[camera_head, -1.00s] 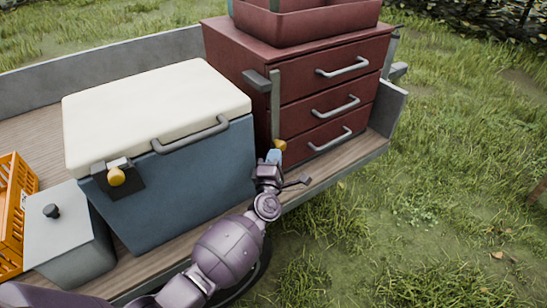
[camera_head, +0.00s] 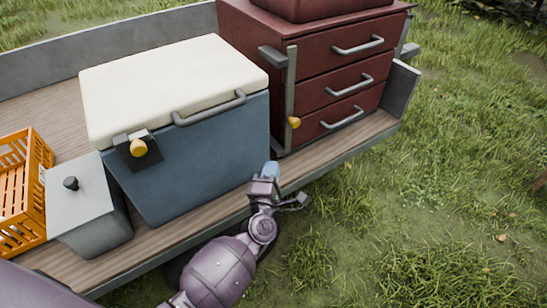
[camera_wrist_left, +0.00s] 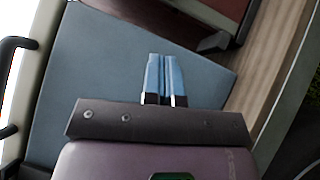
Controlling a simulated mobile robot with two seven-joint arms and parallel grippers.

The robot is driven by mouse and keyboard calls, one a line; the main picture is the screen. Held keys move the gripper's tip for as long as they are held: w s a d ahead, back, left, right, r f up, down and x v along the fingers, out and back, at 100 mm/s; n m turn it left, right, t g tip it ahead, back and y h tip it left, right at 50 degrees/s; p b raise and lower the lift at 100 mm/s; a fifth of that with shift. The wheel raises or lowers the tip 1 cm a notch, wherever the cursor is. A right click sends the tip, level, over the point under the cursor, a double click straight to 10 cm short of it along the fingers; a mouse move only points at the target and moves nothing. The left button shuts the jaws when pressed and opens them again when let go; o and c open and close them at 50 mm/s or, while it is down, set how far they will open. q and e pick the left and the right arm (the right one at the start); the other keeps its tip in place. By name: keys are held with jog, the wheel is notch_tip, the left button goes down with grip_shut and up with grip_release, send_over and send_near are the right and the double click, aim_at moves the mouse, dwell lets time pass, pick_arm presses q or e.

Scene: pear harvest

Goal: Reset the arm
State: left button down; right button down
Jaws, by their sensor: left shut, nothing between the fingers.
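My left arm reaches in from the bottom of the head view. Its gripper (camera_head: 271,170) is beside the right end of the blue cooler, near the front edge of the wooden cart bed. In the left wrist view its two blue fingers (camera_wrist_left: 164,76) are together with nothing between them, and the blue cooler wall lies behind them. My right gripper is in neither view.
The blue cooler (camera_head: 205,150) has a white lid (camera_head: 170,85), a grey handle and an orange knob (camera_head: 138,147). A red drawer cabinet (camera_head: 335,90) with a yellow knob (camera_head: 294,122) stands right of it. A grey lidded bin (camera_head: 85,215) and orange crate (camera_head: 42,190) sit left. Grass lies right.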

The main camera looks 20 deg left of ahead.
pick_arm(q)
jog(key=shift+s, duration=0.35)
dwell(0.4)
jog(key=s+d+r+m+g+h, duration=0.3)
jog(key=m+h, duration=0.5)
jog(key=m, duration=0.9)
jog(key=s+a+f+m+g+y+p, duration=0.1)
jog(key=s+a, duration=0.3)
jog(key=s, duration=0.5)
jog(key=s+a+f+m+g+y+p, duration=0.2)
jog(key=s+a+f+m+g, duration=0.1)
jog(key=s, duration=0.6)
jog(key=s+a+f+m+g+y+p, duration=0.1)
jog(key=s+a+f+m+y+p, duration=0.1)
jog(key=s+a, duration=0.4)
jog(key=s+f, duration=0.1)
jog(key=s, duration=0.2)
jog(key=shift+a+f+g, duration=0.2)
jog(key=shift+f+g, duration=0.05)
jog(key=shift+g, duration=0.15)
